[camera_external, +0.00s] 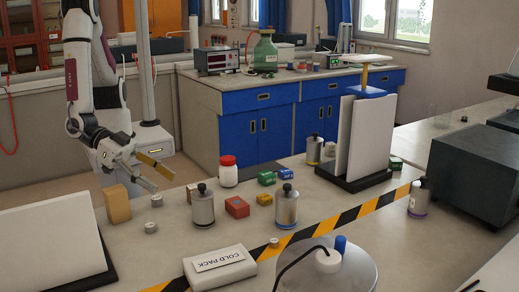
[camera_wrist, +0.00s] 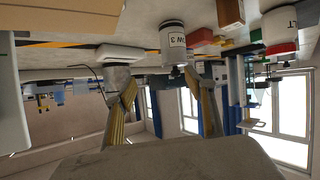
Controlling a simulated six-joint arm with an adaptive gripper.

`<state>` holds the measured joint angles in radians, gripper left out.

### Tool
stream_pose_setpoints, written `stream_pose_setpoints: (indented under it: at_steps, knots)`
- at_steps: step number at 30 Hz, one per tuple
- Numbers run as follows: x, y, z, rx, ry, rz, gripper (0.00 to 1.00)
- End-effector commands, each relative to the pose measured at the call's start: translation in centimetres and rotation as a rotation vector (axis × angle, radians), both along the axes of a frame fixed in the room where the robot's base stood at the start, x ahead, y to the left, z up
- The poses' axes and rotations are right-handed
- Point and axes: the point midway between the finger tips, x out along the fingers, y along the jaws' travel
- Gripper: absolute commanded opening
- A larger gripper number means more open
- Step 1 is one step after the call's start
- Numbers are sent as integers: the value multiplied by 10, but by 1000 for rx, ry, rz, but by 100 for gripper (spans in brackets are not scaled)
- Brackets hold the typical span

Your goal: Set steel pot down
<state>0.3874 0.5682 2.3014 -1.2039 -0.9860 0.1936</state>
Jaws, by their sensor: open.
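Several steel pots with dark lids stand upright on the bench; I cannot tell which one the task means. The nearest steel pot (camera_external: 202,208) stands right of my gripper (camera_external: 163,181). Another steel pot (camera_external: 286,208) stands further right, by the striped tape. Two more are a steel pot (camera_external: 313,152) by the upright panel and a steel pot (camera_external: 418,200) at the right. In the upside-down wrist view, a pot labelled "W 3" (camera_wrist: 173,42) shows beyond the fingertips of my gripper (camera_wrist: 160,82). The fingers are apart, with nothing between them.
A cold pack (camera_external: 220,267) lies in front of the tape (camera_external: 330,224). A brown block (camera_external: 117,204) is below my gripper. A red-lidded white jar (camera_external: 228,173) and small boxes (camera_external: 237,207) stand behind the pots.

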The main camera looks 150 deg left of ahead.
Motion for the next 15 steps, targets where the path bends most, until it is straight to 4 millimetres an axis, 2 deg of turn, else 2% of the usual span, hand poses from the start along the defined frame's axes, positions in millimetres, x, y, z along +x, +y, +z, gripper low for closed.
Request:
stream_pose_setpoints:
  at_steps: [7, 15]
  knots:
    - [12, -26, 32, -152, -1, -128, 54]
    - [10, -55, 72, -279, 19, -284, 54]
